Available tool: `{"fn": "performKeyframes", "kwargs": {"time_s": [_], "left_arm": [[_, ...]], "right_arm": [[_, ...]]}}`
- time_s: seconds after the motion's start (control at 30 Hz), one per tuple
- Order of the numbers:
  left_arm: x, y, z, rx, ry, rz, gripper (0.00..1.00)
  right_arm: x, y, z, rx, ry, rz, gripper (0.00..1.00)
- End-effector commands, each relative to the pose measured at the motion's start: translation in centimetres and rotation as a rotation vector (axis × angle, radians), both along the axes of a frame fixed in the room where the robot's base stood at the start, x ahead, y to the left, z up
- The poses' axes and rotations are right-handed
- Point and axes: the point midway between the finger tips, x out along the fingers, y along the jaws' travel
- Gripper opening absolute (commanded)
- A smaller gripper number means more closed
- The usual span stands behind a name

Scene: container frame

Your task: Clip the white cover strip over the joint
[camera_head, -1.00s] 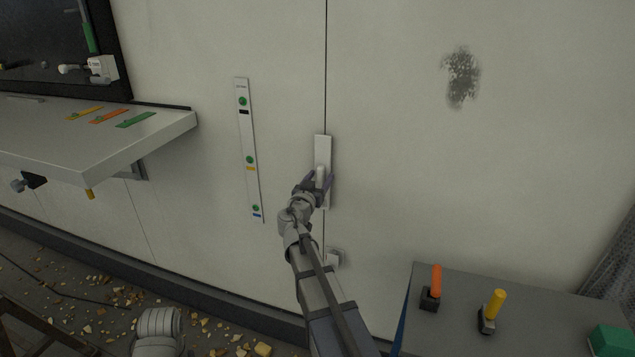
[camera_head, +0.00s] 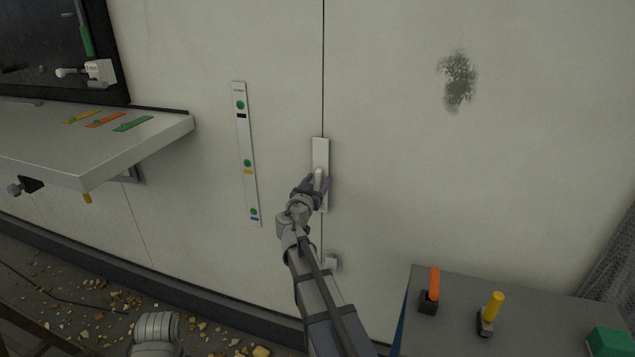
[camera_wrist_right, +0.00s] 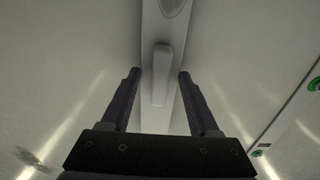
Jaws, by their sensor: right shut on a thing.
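The white cover strip (camera_head: 320,150) stands upright against the wall, in line with the thin dark vertical joint (camera_head: 324,70). The joint shows above the strip; the strip hides the part behind it. My right gripper (camera_head: 317,184) is at the strip's lower half and shut on the strip by its raised white grip. In the right wrist view, the gripper's two dark fingers (camera_wrist_right: 157,88) stand on either side of the grip, and the strip (camera_wrist_right: 152,30) runs up beyond them. Whether the strip's back touches the wall is hidden. My left gripper is not in view.
A marked strip with green dots (camera_head: 246,145) is on the wall to the left. A shelf (camera_head: 150,150) juts out further left. A grey table (camera_head: 455,290) with orange and yellow handled tools stands at lower right.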

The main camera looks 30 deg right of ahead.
Motion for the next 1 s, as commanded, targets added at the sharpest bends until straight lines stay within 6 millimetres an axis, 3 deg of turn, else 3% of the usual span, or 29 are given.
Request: {"fn": "performKeyframes", "kwargs": {"time_s": [0.97, 1.0], "left_arm": [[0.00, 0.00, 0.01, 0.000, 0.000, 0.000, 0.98], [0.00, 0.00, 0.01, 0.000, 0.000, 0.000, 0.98]], "right_arm": [[0.74, -0.86, 0.03, -0.001, 0.000, 0.000, 0.00], [0.74, -0.86, 0.03, -0.001, 0.000, 0.000, 0.63]]}}
